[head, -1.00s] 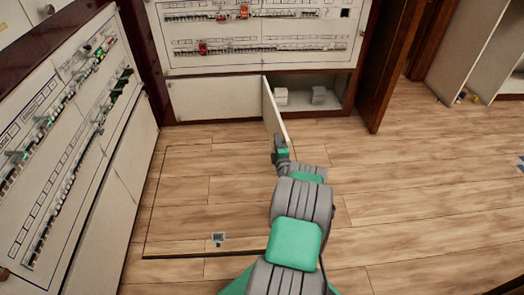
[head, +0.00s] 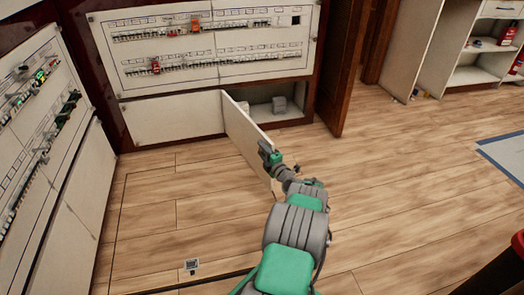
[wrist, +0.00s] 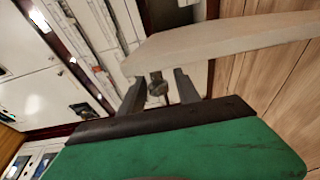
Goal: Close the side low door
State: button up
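The low door (head: 245,130) is a pale panel under the breaker board, hinged at its left. It stands swung out into the room, with its outer face toward the left of the head view. My gripper (head: 268,154) is at the door's free edge, on the right side of the panel. In the wrist view the pale door (wrist: 220,42) crosses just beyond my fingers (wrist: 159,92). The fingers are spread apart, with a small dark round knob-like part (wrist: 157,86) seen between them. I cannot tell whether the fingers touch the door.
The open compartment (head: 288,106) holds pale grey blocks. A closed pale panel (head: 175,118) lies left of it, and a dark wooden post (head: 345,75) right of it. Another breaker cabinet (head: 40,130) stands at left. The wood floor (head: 390,170) at right is clear.

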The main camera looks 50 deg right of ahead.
jog(key=shift+o, duration=0.6)
jog(key=shift+w+a+r, duration=0.1)
jog(key=shift+w, duration=0.1)
jog(key=shift+s, duration=0.1)
jog(key=p+v, duration=0.3)
jog(key=v, duration=0.4)
jog(key=shift+s, duration=0.35)
jog(key=shift+a, duration=0.1)
jog(key=shift+c, duration=0.4)
